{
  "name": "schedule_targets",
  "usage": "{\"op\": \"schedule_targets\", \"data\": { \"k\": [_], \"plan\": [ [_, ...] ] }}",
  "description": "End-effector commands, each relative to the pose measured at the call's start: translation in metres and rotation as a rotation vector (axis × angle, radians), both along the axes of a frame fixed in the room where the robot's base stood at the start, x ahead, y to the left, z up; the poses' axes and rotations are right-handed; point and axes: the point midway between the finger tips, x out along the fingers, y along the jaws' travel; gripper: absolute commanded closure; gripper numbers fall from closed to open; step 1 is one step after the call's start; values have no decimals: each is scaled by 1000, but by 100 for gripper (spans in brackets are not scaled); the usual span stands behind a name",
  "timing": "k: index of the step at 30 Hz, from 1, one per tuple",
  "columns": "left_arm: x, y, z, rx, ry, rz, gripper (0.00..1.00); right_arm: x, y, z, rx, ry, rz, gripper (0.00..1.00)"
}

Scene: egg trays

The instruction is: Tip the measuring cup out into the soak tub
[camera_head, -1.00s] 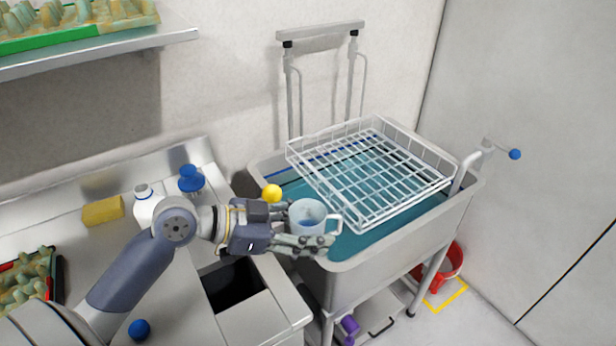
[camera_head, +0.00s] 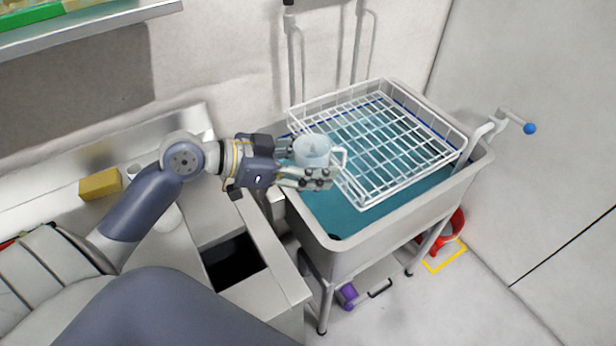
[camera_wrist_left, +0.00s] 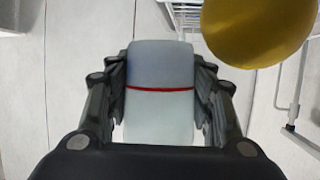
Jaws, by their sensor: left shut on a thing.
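My left gripper (camera_head: 304,166) is shut on the measuring cup (camera_head: 312,152), a pale translucent cup with a handle on its right side. The cup is upright and in front of the wire basket's near left corner, above the left part of the soak tub (camera_head: 300,215). The tub is a grey basin with blue-green liquid. In the left wrist view the cup (camera_wrist_left: 160,95) sits between both fingers, with a red line across it. What the cup holds cannot be made out. My right gripper is not in view.
A white wire basket (camera_head: 372,190) lies across the tub's back part; the tub's front left liquid is uncovered. A crank with a blue knob (camera_head: 530,128) sticks out at right. A counter with a dark square opening (camera_head: 235,262) is at left. A yellow ball (camera_wrist_left: 255,30) shows close in the wrist view.

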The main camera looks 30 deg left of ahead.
Motion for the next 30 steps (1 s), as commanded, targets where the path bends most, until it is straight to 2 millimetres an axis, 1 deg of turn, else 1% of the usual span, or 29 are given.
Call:
{"op": "schedule_targets", "data": {
  "k": [1, 8, 9, 12, 19, 30],
  "plan": [
    [1, 1, 5, -11, 16, 1, 78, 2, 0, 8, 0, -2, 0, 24],
    [7, 4, 11, -80, 122, 2, 78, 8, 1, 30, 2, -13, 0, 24],
    [9, 5, 7, -94, 146, 1, 78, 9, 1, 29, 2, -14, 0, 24],
    [12, 7, 3, -130, 202, 0, 78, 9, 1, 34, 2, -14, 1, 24],
    [20, 12, -4, -209, 326, 0, 78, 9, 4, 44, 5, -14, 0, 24],
    [34, 21, -16, -336, 530, -1, 78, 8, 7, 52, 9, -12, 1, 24]
  ]
}}
